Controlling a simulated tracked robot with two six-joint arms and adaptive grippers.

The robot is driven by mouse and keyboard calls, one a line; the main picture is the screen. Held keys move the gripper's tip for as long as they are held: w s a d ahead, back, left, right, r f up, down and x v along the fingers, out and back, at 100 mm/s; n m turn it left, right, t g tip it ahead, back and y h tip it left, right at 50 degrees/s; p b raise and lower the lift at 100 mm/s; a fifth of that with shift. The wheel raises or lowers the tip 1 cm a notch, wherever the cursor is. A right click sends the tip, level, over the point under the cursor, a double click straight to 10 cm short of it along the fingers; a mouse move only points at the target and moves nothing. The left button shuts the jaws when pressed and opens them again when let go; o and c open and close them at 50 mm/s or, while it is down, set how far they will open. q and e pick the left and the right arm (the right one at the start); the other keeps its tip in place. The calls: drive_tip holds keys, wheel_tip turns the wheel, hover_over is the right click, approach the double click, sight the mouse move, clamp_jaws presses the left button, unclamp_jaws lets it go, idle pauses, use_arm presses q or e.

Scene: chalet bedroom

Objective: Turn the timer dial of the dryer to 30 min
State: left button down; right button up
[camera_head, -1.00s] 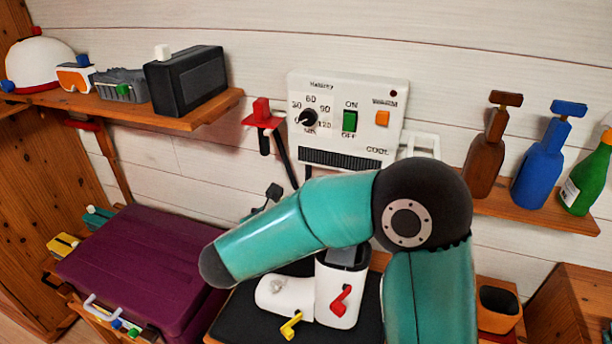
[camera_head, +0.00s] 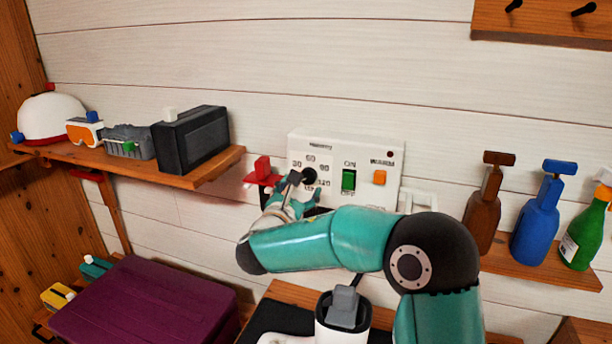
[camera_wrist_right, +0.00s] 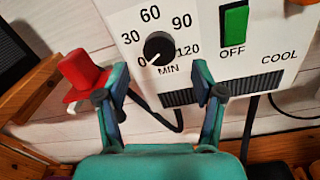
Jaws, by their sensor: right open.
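The dryer (camera_head: 345,150) is a white box on the wall with a black timer dial (camera_head: 309,176) at its left. In the right wrist view the dial (camera_wrist_right: 158,48) shows in full, with 0, 30, 60, 90 and 120 around it. Its pale mark points to the lower left, near 0. My right gripper (camera_head: 301,186) is in front of the dial, partly covering the dial and its scale in the head view. In the right wrist view the gripper (camera_wrist_right: 160,95) is open and empty, its fingertips apart below the dial. My left gripper is out of view.
A red hook-like piece (camera_head: 262,172) is left of the dryer; it also shows beside the left finger in the wrist view (camera_wrist_right: 82,74). A green switch (camera_head: 349,180) and orange button (camera_head: 379,178) are right of the dial. Shelves flank the dryer, with bottles (camera_head: 537,215) at right.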

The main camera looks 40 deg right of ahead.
sight(306, 180)
drive_tip(key=shift+p+x, duration=0.45)
drive_tip(key=shift+x, duration=1.95)
drive_tip(key=c, duration=1.1)
drive_tip(key=shift+a+f+m+b, duration=0.1)
drive_tip(key=shift+f+m+b, duration=0.15)
drive_tip(key=shift+b, duration=0.55)
drive_tip(key=shift+c, duration=0.2)
drive_tip(key=m+b, duration=0.9)
drive_tip(key=b, duration=0.6)
drive_tip(key=shift+w+f, duration=0.1)
drive_tip(key=shift+f, duration=0.05)
drive_tip(key=shift+m+b, duration=1.35)
drive_tip(key=shift+b, duration=0.15)
drive_tip(key=shift+h, duration=0.3)
